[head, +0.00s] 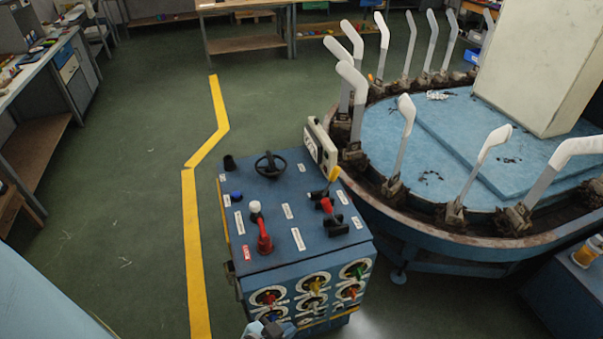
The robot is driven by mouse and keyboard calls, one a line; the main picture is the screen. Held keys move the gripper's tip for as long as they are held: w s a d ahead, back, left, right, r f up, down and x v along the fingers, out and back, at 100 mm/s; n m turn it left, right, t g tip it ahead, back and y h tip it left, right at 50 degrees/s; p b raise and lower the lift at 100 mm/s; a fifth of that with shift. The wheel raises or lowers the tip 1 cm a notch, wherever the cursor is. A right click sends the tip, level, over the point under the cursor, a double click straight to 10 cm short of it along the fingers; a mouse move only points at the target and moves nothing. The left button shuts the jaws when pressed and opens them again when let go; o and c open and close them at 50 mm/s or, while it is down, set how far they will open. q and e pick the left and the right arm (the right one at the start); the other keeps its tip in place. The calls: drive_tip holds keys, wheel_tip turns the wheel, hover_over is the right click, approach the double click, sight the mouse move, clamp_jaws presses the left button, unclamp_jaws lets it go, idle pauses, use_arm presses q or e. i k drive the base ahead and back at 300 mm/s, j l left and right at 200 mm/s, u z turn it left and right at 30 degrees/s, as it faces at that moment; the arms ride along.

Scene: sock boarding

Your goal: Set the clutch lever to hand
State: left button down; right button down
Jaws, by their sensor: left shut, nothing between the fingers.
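A blue control console (275,195) stands at the bottom middle, with several levers and small labels on its top. A red lever (265,238) sits at its front left, close to a white knob (255,207). A red-knobbed lever (327,205) and a yellow-knobbed lever (333,174) sit on its right side. The labels are too small to read, so I cannot tell which is the clutch lever or where hand is. My left gripper (270,330) shows partly at the bottom edge, low before the console front, shut and empty. My right gripper is out of view.
A black handwheel (270,165) is at the console's back. Its front has several coloured knobs on dials (314,284). A round blue machine (420,243) carrying several white sock forms stands close on the right. Green floor with a yellow line (192,250) is clear on the left.

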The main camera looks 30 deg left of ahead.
sight(334, 175)
drive_tip(key=i+l+u, duration=0.15)
drive_tip(key=u, duration=0.3)
drive_tip(key=i+l+u, duration=0.1)
drive_tip(key=l+u, duration=0.15)
drive_tip(key=u, duration=0.2)
drive_tip(key=l+u, duration=0.25)
drive_tip(key=u, duration=0.25)
drive_tip(key=i+l+u, duration=0.15)
drive_tip(key=l+u, duration=0.2)
drive_tip(key=i+j, duration=0.15)
drive_tip(key=i, duration=0.3)
